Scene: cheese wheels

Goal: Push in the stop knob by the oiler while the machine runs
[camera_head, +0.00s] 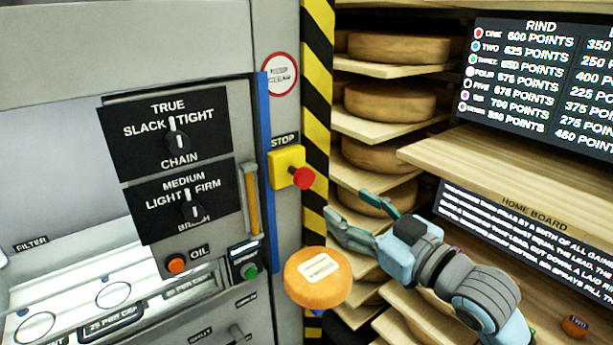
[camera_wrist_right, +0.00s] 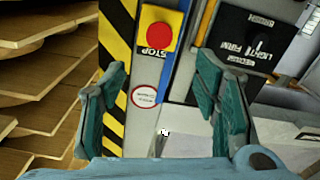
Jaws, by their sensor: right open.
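The red stop knob (camera_head: 303,178) sticks out of a yellow box under a STOP label on the machine's right post. In the right wrist view the knob (camera_wrist_right: 160,36) shows upside down, ahead of the fingers and between them. My right gripper (camera_head: 362,217) is open and empty, to the right of and below the knob, apart from it. It also shows in the right wrist view (camera_wrist_right: 160,100). The oiler panel has an orange OIL button (camera_head: 177,264) and a green button (camera_head: 249,272), lower left of the knob. My left gripper is not in view.
An orange cheese wheel (camera_head: 318,290) with a label is below the knob, near the gripper. Wooden shelves with cheese wheels (camera_head: 390,103) stand at the right. A yellow and black striped post (camera_head: 318,90) is beside the stop box. Dial panels (camera_head: 165,135) are at the left.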

